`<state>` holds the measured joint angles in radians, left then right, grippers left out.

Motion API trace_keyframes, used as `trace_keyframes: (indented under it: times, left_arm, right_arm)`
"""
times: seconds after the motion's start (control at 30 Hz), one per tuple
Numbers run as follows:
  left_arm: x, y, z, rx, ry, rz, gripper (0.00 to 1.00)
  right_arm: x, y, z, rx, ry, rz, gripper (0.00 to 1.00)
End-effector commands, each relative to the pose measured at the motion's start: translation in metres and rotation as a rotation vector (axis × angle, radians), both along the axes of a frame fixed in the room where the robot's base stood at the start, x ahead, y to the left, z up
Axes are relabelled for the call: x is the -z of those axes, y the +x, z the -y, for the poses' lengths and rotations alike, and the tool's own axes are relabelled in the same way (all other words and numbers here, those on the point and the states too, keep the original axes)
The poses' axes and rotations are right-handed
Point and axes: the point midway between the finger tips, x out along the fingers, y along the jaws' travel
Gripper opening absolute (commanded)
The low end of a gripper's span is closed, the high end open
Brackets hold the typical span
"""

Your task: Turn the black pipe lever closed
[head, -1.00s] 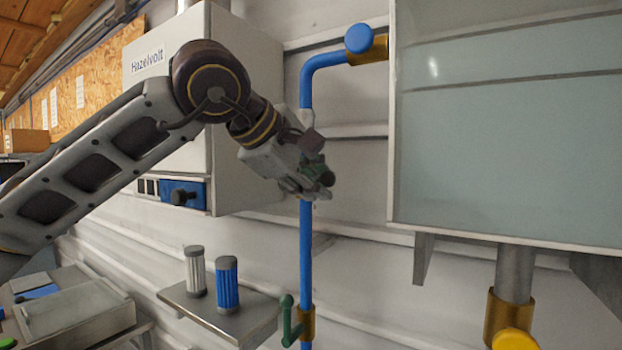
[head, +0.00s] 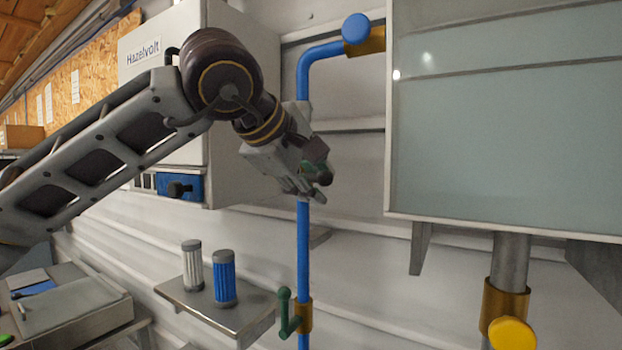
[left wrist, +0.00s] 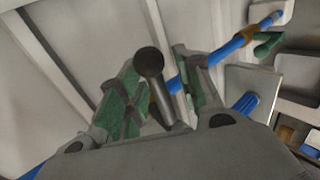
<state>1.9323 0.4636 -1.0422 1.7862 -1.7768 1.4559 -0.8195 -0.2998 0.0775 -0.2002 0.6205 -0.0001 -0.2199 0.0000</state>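The black pipe lever shows in the left wrist view as a dark round knob (left wrist: 149,62) on a grey stem. It sits at a brass fitting on the blue pipe (left wrist: 225,50). My left gripper (left wrist: 160,75) is open, with its green-padded fingers on either side of the lever. I see a gap on the right finger's side; whether the left finger touches the knob I cannot tell. In the head view my left gripper (head: 308,180) is in front of the vertical blue pipe (head: 303,240) and hides most of the lever. My right gripper is not in view.
A green lever (head: 285,310) is lower on the same pipe, and a blue knob (head: 356,28) is at its top. A large pale tank (head: 500,120) is to the right. A grey Hazelvolt cabinet (head: 240,100) is behind my arm. A shelf (head: 245,315) holds two cylinders.

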Motion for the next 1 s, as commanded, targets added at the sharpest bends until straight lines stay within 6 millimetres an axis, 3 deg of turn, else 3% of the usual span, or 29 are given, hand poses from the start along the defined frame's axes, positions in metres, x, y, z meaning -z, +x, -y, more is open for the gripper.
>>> trace_keyframes:
  times: [0.47,1.0]
  left_arm:
    - [-0.007,-0.006,-0.005,-0.002,-0.004,0.002,0.35]
    - [-0.048,-0.055,-0.040,-0.001,-0.004,0.002,0.35]
  right_arm:
    - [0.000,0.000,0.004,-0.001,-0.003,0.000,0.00]
    - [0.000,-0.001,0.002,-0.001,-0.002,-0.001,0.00]
